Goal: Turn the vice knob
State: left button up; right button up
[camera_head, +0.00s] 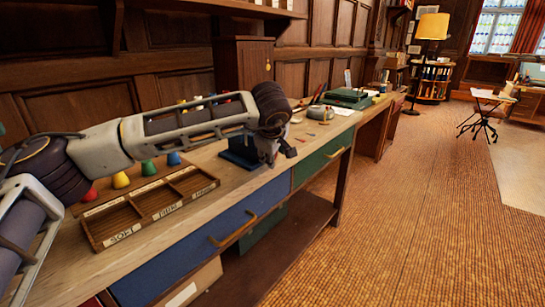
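A dark blue vice (238,158) stands on the wooden workbench, just behind its front edge. My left arm reaches in from the left above the bench, and its wrist bends down beside the vice. My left gripper (270,151) points down at the right side of the vice and covers part of it. A small dark piece sticks out to the right there; I cannot tell whether it is the vice knob or a gripper finger. The knob is not clearly visible. Whether the fingers are open, shut or touching the vice is unclear. My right gripper is out of view.
A wooden tray (145,222) with labelled compartments lies on the bench at left. Red, yellow, green and blue cones (120,181) stand behind it. Blue (205,250) and green (322,160) drawers face the front. A green case (346,98) stands farther back.

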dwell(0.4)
pick_arm(q)
jog(key=o, duration=1)
jog(key=shift+o, duration=0.2)
jog(key=shift+r, duration=0.1)
jog(key=v, duration=1.2)
